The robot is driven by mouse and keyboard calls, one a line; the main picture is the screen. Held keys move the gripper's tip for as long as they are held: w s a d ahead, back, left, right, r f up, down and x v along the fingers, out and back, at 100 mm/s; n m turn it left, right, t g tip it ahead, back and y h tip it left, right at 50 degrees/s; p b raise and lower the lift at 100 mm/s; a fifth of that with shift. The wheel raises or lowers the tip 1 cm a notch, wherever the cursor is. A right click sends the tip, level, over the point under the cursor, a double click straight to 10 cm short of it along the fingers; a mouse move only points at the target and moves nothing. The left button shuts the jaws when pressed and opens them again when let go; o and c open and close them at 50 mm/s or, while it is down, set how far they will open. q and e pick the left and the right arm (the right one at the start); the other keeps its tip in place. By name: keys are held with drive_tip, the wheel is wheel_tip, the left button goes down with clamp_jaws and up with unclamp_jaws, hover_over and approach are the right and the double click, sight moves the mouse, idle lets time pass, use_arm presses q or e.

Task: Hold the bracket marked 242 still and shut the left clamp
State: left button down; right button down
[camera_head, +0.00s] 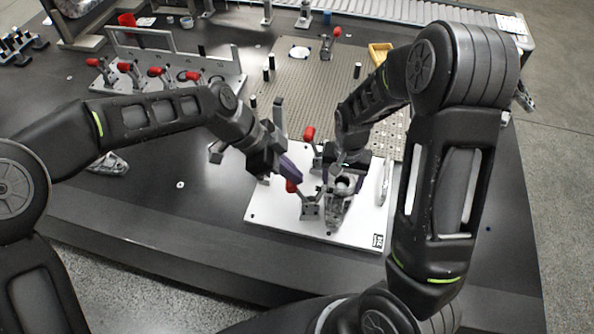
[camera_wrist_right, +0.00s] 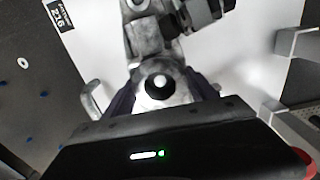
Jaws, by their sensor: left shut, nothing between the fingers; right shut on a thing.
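The bracket (camera_head: 335,214) is a grey casting on a white plate (camera_head: 270,212). It also shows in the wrist view (camera_wrist_right: 147,40); I cannot make out a number on it. My right gripper (camera_head: 344,172) is shut on the bracket's rounded end; its purple fingers flank it in the wrist view (camera_wrist_right: 160,92). The left clamp (camera_head: 310,208) stands left of the bracket, its red handle (camera_head: 291,187) tilted up and left. My left gripper (camera_head: 291,172) is shut and empty, its purple fingers just above that handle; I cannot tell whether they touch.
A second red-handled clamp (camera_head: 309,133) stands behind the bracket, close to my right gripper. A fixture with several red handles (camera_head: 160,80) is at back left. A perforated plate (camera_head: 320,85) lies behind. The plate's label (camera_wrist_right: 62,16) seems to read 216.

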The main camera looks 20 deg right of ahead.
use_arm(q)
drive_tip(key=shift+w+a+f, duration=0.15)
drive_tip(key=shift+a+f, duration=0.05)
drive_tip(key=shift+a, duration=0.25)
drive_tip(key=shift+w+a+f+g+h, duration=0.5)
drive_tip(key=shift+a+f+g+h, duration=0.15)
drive_tip(key=shift+a+f+h, duration=0.75)
drive_tip(key=shift+w+a+f+g+h, duration=0.55)
drive_tip(key=shift+a+f+h, duration=0.6)
drive_tip(key=shift+f+h, duration=0.4)
drive_tip(key=shift+w+a+f+g+h, duration=0.45)
drive_tip(key=shift+a+f+g+h, duration=0.25)
drive_tip(key=shift+a+f+h, duration=0.8)
drive_tip(key=shift+d, duration=0.2)
drive_tip(key=shift+r, duration=0.1)
drive_tip(key=shift+w+a+r, duration=0.1)
drive_tip(key=shift+w+r, duration=0.05)
drive_tip(key=shift+r, duration=0.35)
drive_tip(key=w+a+r, duration=0.4)
drive_tip(key=a, duration=0.5)
drive_tip(key=shift+a+r, duration=0.15)
drive_tip(key=shift+a, duration=0.1)
